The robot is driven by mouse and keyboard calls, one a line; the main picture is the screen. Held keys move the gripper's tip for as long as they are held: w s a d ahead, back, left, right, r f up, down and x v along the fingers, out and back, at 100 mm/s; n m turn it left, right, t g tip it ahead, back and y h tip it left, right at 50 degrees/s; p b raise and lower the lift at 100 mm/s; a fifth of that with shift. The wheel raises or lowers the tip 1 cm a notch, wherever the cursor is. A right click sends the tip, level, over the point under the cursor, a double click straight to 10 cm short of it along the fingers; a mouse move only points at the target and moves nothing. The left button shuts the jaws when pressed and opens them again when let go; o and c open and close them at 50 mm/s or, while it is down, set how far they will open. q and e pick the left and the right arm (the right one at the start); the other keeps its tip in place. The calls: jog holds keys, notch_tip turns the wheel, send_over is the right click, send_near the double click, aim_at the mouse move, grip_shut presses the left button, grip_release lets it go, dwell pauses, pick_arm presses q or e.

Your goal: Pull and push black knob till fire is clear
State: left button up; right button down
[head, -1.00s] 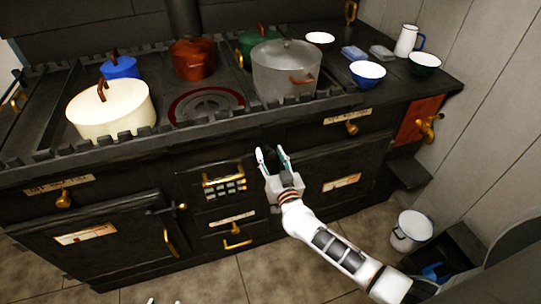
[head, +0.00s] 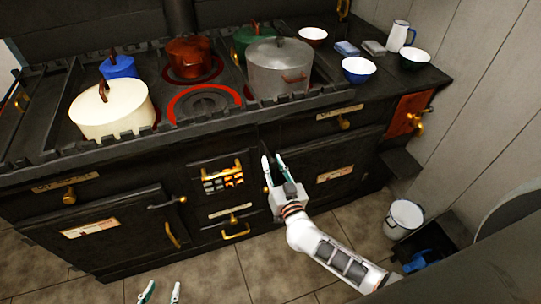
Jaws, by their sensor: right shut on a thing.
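The black range has a barred fire grate (head: 222,181) in its front, with orange glow showing between the bars. My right gripper (head: 273,161) is at the stove front just right of this grate, its fingers closed on a small dark part. That part looks like the black knob, but the fingers and the dark stove front mostly hide it. My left gripper (head: 162,291) shows only its fingertips at the bottom edge; they are apart and empty, away from the stove.
A cream pot (head: 110,112), a grey pot (head: 278,75) and other pots stand on the stove top. A hot plate ring (head: 205,103) glows red. A white bucket (head: 404,218) stands on the floor at right. Tiled floor before the stove is clear.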

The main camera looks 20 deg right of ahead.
jog(key=c, duration=1.7)
grip_release()
jog(key=s, duration=1.2)
jog(key=shift+a, duration=0.1)
